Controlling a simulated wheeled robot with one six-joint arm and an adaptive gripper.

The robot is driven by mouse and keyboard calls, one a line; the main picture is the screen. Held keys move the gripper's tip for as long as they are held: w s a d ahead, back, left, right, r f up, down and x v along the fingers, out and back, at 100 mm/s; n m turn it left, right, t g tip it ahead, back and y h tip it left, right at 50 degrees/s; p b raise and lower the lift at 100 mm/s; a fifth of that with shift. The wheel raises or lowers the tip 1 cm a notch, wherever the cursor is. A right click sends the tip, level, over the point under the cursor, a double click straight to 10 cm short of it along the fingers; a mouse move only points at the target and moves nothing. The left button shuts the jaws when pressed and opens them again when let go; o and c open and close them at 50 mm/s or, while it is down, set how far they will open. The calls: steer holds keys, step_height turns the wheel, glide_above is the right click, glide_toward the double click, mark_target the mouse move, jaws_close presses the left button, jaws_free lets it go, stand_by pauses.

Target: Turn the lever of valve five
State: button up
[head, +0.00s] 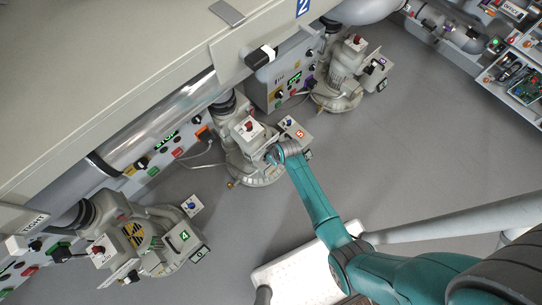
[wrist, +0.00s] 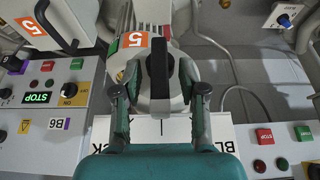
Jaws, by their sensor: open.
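Valve five (head: 250,150) is a grey blower unit in the middle of the head view, marked by an orange 5 label (head: 299,133). In the wrist view a black lever (wrist: 159,78) stands upright in the picture beside an orange 5 label (wrist: 129,71). My gripper (wrist: 160,90) is open, with one finger on each side of the lever and a gap on both sides. In the head view my gripper (head: 275,155) is at the right side of the unit, and the lever there is hidden or too small to tell.
Unit four (head: 140,240) stands at lower left and another unit (head: 340,75) behind. A control panel (wrist: 50,95) with a STOP display lies left in the wrist view, and a button panel (wrist: 275,145) lies right. A large beige duct (head: 110,75) overhangs the units. The grey floor (head: 430,130) at right is clear.

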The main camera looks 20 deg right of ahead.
jaws_close()
steer(key=shift+a, duration=0.1)
steer(key=t+h, duration=0.1)
steer(key=h, duration=0.1)
steer(key=a+n+t+h, duration=0.1)
steer(key=h, duration=0.2)
steer(key=a+f+t+h, duration=0.1)
steer(key=h, duration=0.1)
steer(key=shift+s+n+h, duration=0.3)
steer(key=shift+s+n, duration=0.1)
stand_by(0.6)
steer(key=shift+s, duration=0.1)
